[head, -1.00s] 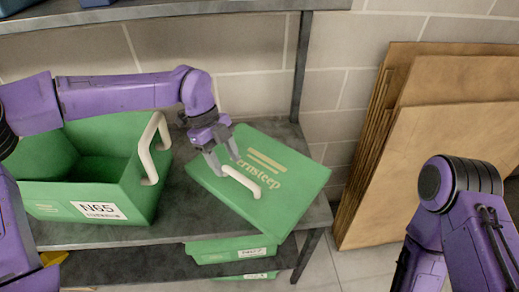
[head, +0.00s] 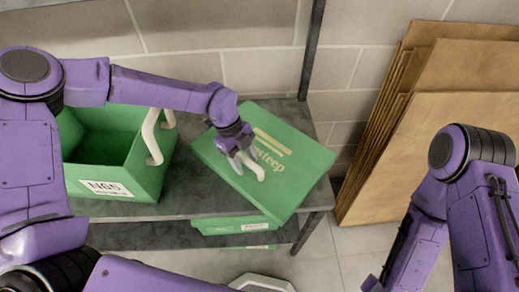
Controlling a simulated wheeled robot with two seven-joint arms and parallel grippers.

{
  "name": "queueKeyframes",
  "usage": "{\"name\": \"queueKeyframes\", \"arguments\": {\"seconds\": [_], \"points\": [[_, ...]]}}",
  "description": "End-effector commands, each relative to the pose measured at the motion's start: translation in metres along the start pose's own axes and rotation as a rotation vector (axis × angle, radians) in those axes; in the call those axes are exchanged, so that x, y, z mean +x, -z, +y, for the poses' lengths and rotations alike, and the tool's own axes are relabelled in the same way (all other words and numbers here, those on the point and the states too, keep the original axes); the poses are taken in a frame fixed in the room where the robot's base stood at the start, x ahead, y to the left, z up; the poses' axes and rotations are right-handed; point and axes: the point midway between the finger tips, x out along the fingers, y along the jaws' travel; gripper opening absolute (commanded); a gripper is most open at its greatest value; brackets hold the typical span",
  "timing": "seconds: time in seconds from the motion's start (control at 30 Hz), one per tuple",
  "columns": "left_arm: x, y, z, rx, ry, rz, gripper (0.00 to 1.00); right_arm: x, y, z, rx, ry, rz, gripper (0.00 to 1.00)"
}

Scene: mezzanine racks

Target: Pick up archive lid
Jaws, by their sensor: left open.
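The archive lid (head: 301,167) is a flat green panel with pale lettering. It lies at an angle on the grey shelf, to the right of an open green box (head: 149,182). A white handle (head: 257,170) stands on the lid. My left gripper (head: 243,168) is open at this handle, with its fingers pointing down and hiding part of the handle and lettering. I cannot tell whether the fingers touch the handle. My right arm shows at the right, but its gripper is not in view.
The open box has a white handle (head: 153,137) close to my left forearm. A dark rack post (head: 312,50) rises behind the lid. Brown flat boards (head: 440,140) lean against the wall at the right. More green boxes (head: 236,225) sit on the lower shelf.

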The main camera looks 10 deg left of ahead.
Motion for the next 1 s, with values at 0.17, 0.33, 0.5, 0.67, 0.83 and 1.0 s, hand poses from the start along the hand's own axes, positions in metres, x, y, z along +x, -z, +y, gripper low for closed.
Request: {"name": "queueKeyframes", "arguments": {"seconds": [0.17, 0.33, 0.5, 0.67, 0.83, 1.0], "points": [[0.0, 0.0, 0.0, 0.0, 0.0, 0.0, 0.52, 0.001, -0.001, 0.0, 0.0, 0.0, -0.001, 0.54], [0.001, -0.001, 0.0, 0.0, 0.0, 0.0, 0.52, 0.001, -0.001, 0.0, 0.0, 0.0, -0.001, 0.54], [0.001, -0.001, 0.0, 0.0, 0.0, 0.0, 0.03, 0.001, -0.001, 0.0, 0.0, 0.0, 0.0, 0.54], [0.0, -0.001, 0.0, 0.0, 0.001, 0.0, 0.0, 0.001, -0.001, 0.0, 0.0, 0.0, 0.0, 0.54], [-0.002, 0.0, -0.001, 0.001, 0.001, -0.001, 0.0, 0.0, 0.0, 0.0, 0.0, 0.0, 0.0, 0.54], [-0.016, 0.01, -0.001, 0.005, -0.001, 0.0, 0.0, -0.013, 0.005, 0.001, 0.0, 0.0, 0.0, 0.54]]}}
